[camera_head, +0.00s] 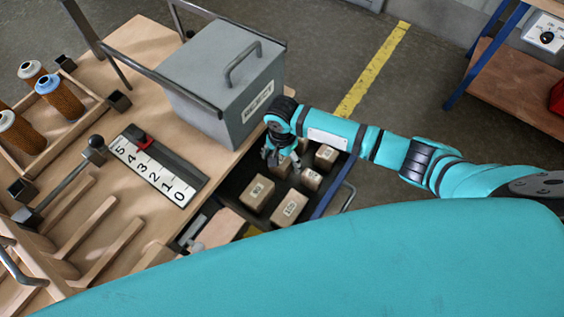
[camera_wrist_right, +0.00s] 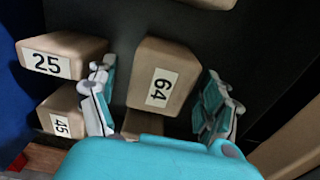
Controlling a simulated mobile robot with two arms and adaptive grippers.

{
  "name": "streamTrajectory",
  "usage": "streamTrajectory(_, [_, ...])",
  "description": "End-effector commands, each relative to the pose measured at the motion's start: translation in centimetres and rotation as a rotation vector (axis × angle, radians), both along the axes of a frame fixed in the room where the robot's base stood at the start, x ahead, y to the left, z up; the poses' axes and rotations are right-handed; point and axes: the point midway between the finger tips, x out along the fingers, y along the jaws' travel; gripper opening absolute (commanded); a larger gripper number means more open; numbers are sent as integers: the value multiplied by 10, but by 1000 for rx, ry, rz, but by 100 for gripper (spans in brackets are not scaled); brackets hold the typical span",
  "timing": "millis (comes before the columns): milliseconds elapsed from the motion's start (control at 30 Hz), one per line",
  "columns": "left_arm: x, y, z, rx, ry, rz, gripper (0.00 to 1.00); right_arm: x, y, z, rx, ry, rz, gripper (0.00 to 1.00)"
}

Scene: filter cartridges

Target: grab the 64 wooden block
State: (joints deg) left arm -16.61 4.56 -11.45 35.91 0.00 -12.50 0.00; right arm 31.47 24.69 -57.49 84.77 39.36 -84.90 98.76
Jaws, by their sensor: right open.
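The 64 wooden block (camera_wrist_right: 165,58) is a tan block with a white label, in the middle of the right wrist view. My right gripper (camera_wrist_right: 160,72) is open, with one teal finger on each side of this block in the picture. I cannot tell whether the fingers touch it. In the head view my right gripper (camera_head: 281,158) hangs over the dark drawer of blocks, below the grey box. Labels there are too small to read surely, and the gripper partly covers the blocks beneath it. My left gripper is not in view.
Block 25 (camera_wrist_right: 62,55) and block 45 (camera_wrist_right: 60,112) lie left of the gripper in the wrist view. Other blocks (camera_head: 289,208) share the dark drawer (camera_head: 234,187). The grey box (camera_head: 220,75) stands on the bench close behind the right gripper.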

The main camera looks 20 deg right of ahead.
Motion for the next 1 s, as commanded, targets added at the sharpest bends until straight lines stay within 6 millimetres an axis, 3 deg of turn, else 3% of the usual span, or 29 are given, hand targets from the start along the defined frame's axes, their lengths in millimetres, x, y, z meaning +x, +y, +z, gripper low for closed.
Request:
streamTrajectory(133, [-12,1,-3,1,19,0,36,0,0,-16,0,0,0,83])
streamTrajectory(367, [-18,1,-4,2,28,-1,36,0,0,-17,1,-2,1,83])
streamTrajectory(867, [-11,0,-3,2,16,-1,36,1,0,-17,1,-2,0,20])
streamTrajectory(1000, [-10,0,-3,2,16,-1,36,1,0,-16,1,-2,0,18])
